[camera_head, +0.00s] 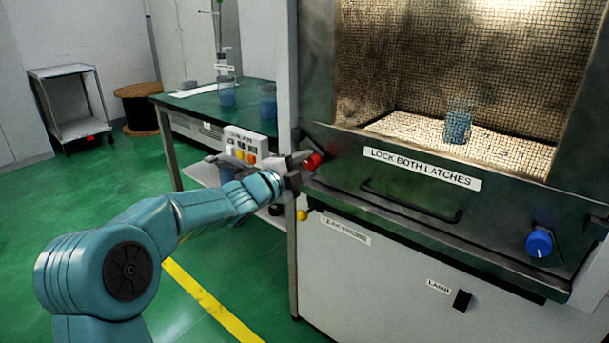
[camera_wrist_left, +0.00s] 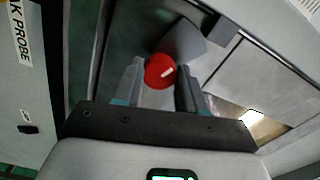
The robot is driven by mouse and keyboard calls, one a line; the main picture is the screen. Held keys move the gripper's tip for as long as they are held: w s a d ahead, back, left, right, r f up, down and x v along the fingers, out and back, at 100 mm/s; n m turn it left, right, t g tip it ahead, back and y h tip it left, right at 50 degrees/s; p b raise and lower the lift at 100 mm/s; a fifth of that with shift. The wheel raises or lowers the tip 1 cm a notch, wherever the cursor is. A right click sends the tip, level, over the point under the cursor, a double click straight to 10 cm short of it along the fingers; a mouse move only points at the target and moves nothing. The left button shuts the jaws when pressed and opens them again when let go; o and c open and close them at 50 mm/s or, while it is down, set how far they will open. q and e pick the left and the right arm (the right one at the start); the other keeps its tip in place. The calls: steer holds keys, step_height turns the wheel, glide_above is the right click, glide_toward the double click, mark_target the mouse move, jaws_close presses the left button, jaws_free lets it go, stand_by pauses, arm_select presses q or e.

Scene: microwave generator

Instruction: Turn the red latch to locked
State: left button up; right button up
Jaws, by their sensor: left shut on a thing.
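The red latch (camera_head: 313,161) is a round red knob at the left end of the dark front frame of the microwave generator. The blue latch (camera_head: 539,243) is at the right end of the frame, with a white mark pointing down. My right gripper is not in view.
A sign (camera_head: 422,169) reads "LOCK BOTH LATCHES" above a dark handle (camera_head: 410,201). Behind the mesh window stands a blue beaker (camera_head: 458,127). A green-topped bench (camera_head: 200,101) and a box with coloured buttons (camera_head: 241,145) stand behind my left arm. Green floor is open at left.

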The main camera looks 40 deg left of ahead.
arm_select(q)
steer(key=shift+m+b, duration=0.3)
steer(key=shift+m, duration=0.2)
steer(key=o, duration=1.1)
steer(key=s, duration=1.1)
steer(key=s+a+p, duration=0.1)
steer(key=s, duration=0.4)
steer(key=shift+s+a, duration=0.1)
steer(key=shift+s, duration=0.05)
